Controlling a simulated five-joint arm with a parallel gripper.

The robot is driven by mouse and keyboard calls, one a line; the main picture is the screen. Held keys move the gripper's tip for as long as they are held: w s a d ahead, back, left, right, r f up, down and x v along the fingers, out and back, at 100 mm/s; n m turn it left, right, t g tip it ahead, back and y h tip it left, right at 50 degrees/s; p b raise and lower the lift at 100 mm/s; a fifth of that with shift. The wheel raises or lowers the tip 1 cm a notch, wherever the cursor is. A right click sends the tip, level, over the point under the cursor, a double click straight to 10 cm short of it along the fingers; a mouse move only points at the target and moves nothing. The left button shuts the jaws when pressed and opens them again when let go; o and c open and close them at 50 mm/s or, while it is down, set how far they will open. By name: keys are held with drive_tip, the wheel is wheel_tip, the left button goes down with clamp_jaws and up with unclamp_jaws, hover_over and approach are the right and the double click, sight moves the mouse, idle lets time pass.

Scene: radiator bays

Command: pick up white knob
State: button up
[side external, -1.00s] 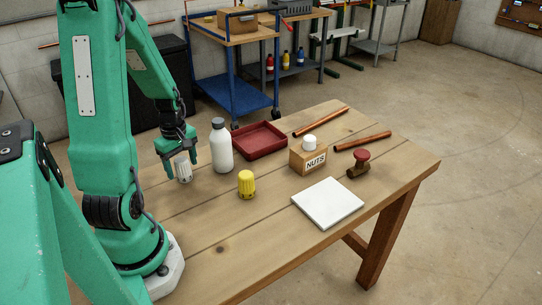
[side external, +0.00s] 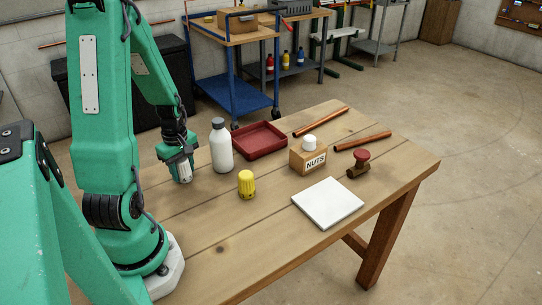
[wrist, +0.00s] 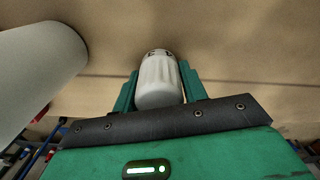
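The white knob (side external: 185,173), fluted, stands on the wooden table at the near left, beside the white bottle. My gripper (side external: 179,168) is down around it, with one finger on either side. In the wrist view the knob (wrist: 158,82) lies between the two green fingers of my gripper (wrist: 159,88). Both fingers appear to touch its sides, so the gripper looks shut on it. Its lower end appears to rest on the table. Part of the knob is hidden by a finger in the side view.
The white bottle (side external: 221,148) with a grey cap stands close to the right of my gripper. A yellow knob (side external: 247,184), a red tray (side external: 259,146), a NUTS box (side external: 308,158), a white plate (side external: 327,203), a red-handled valve (side external: 359,164) and copper pipes (side external: 362,141) lie farther right.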

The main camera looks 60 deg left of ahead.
sight(182, 159)
drive_tip(key=shift+c, duration=1.2)
drive_tip(key=shift+r, duration=0.2)
drive_tip(key=shift+r, duration=1.2)
drive_tip(key=shift+w+d+r, duration=0.15)
drive_tip(key=shift+d+r, duration=0.1)
drive_tip(key=shift+r, duration=0.6)
drive_tip(key=w+d+r, duration=0.3)
drive_tip(key=d+r, duration=0.3)
drive_tip(key=d, duration=0.4)
drive_tip(key=shift+w+d+r, duration=0.25)
drive_tip(key=shift+w+r, duration=0.05)
drive_tip(key=shift+w, duration=0.1)
